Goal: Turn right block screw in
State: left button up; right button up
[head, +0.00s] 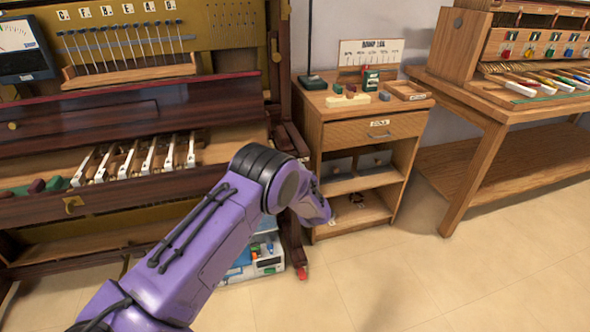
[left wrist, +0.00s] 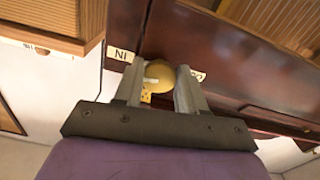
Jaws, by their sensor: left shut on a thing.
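In the left wrist view, a round brass screw head (left wrist: 157,70) sits at a dark red-brown wooden block (left wrist: 190,38). My left gripper (left wrist: 160,77) has one finger on each side of the screw and is shut on it. A white label reading "IN", upside down (left wrist: 122,55), is beside one finger. A second label (left wrist: 199,76) is partly covered by the other finger. In the head view, my purple left arm reaches to the piano's right end; its fingers and the screw are hidden there. My right gripper is in neither view.
The open piano (head: 150,115) with several exposed keys fills the left. A wooden cabinet (head: 375,128) with small tools on top stands close to my left wrist. A workbench (head: 480,112) is at the right. The floor (head: 440,270) at the lower right is clear.

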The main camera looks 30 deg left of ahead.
pick_arm(q)
jog(key=shift+s+f+m, duration=0.1)
jog(key=shift+m, duration=0.5)
jog(key=o, duration=1)
jog(key=shift+d, duration=0.1)
jog(key=v, duration=1)
jog(key=shift+s+p, duration=0.25)
jog(key=shift+p, duration=0.15)
